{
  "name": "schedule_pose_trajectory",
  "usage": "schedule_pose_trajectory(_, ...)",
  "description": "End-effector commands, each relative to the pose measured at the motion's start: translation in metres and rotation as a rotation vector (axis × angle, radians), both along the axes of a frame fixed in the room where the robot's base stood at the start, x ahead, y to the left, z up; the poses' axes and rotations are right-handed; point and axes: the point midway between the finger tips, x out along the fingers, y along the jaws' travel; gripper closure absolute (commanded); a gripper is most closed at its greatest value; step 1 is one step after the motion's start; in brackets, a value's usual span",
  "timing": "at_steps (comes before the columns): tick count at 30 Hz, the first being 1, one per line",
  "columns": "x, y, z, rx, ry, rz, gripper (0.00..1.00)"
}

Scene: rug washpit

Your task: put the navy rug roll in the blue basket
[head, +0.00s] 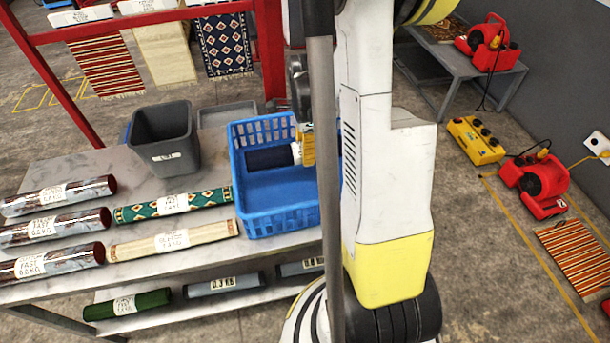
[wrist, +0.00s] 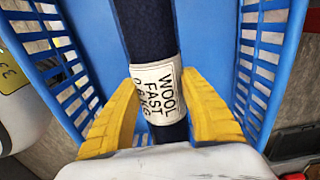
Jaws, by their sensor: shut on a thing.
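The navy rug roll (head: 268,158) is a dark blue cylinder with a white label band. It is inside the upper part of the blue basket (head: 285,222), which stands on the metal table. My gripper (head: 305,147) has its yellow fingers at the roll's right end in the head view, and my arm hides part of it. In the wrist view my gripper (wrist: 162,110) is shut on the navy rug roll (wrist: 150,35) at its label. The blue basket (wrist: 215,50) shows below and on both sides of the roll there. Whether the roll touches the basket floor is not clear.
A grey bin (head: 165,140) stands left of the basket. Green patterned (head: 172,204), cream (head: 172,240) and several dark red rolls (head: 58,196) lie on the table. A lower shelf holds a dark green roll (head: 127,304) and grey rolls (head: 224,285). A red rack post (head: 270,50) rises behind.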

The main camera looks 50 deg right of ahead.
Motion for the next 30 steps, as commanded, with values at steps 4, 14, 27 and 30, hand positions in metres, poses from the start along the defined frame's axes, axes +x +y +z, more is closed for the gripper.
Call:
schedule_pose_trajectory(4, 0.0, 0.0, -0.034, 0.0, 0.0, 0.002, 0.91)
schedule_pose_trajectory(14, 0.0, 0.0, -0.076, 0.0, 0.0, 0.004, 0.91)
schedule_pose_trajectory(27, 0.0, 0.0, -0.087, 0.0, 0.0, 0.005, 0.91)
schedule_pose_trajectory(30, 0.0, 0.0, -0.085, 0.0, 0.0, 0.005, 0.31)
